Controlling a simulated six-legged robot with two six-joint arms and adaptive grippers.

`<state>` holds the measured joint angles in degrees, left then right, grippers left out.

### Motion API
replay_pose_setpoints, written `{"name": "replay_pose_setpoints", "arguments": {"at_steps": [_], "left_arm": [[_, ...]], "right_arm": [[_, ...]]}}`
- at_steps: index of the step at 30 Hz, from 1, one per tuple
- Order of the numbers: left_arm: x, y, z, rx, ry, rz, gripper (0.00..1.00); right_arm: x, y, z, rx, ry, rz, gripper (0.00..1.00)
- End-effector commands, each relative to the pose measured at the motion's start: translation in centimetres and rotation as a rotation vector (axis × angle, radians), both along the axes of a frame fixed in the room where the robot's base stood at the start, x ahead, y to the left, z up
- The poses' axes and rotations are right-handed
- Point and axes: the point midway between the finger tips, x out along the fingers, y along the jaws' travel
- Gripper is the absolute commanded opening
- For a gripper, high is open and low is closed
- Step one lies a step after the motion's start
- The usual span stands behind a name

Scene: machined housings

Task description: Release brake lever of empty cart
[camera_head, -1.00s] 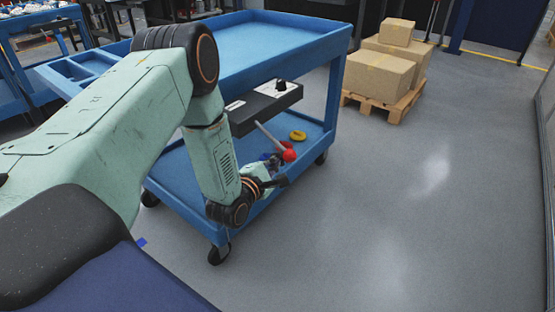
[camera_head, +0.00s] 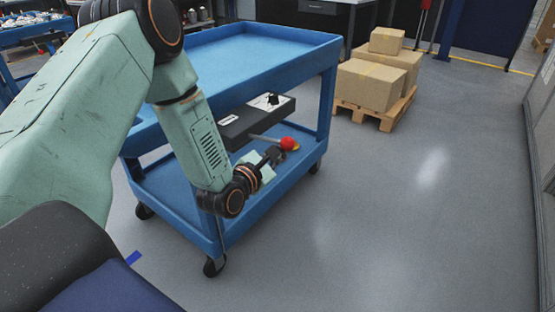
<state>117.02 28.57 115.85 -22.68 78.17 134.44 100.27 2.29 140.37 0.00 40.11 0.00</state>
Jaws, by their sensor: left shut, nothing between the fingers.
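The blue cart (camera_head: 262,55) stands left of centre, its top tray empty. A black box with a dark knob (camera_head: 255,118) is fixed under the top tray. The brake lever (camera_head: 266,138) is a grey rod ending in a red ball (camera_head: 289,143), and it lies nearly level, pointing right. My left gripper (camera_head: 278,156) is shut and empty, just below and left of the red ball. Whether it touches the lever I cannot tell. Part of a yellow disc shows behind the ball. My right gripper is not in view.
Cardboard boxes (camera_head: 371,85) stand on a wooden pallet (camera_head: 388,121) behind the cart to the right. The grey floor (camera_head: 400,220) to the right is clear. Shelving with parts stands at the upper left.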

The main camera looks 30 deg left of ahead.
Motion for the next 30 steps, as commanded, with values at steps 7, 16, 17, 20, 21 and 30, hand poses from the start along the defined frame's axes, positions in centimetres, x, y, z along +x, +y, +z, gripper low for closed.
{"name": "replay_pose_setpoints", "arguments": {"at_steps": [7, 16, 17, 20, 21, 30], "left_arm": [[0.1, 0.3, 2.5, 0.002, -0.007, -0.001, 0.00], [0.1, 0.6, 3.8, 0.003, -0.006, -0.001, 0.00], [0.1, 0.6, 3.8, 0.003, -0.007, -0.001, 0.00], [0.2, 0.7, 4.0, 0.003, -0.008, -0.001, 0.00], [0.2, 0.7, 4.1, 0.004, -0.008, -0.001, 0.00], [0.3, 0.8, 4.3, 0.005, -0.013, -0.001, 0.00]], "right_arm": [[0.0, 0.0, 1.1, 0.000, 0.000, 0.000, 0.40], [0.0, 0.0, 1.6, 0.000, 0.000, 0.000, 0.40], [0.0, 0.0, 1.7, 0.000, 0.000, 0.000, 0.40], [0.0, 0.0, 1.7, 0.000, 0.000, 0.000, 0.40], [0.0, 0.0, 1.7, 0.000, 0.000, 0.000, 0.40], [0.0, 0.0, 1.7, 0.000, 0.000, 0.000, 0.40]]}}
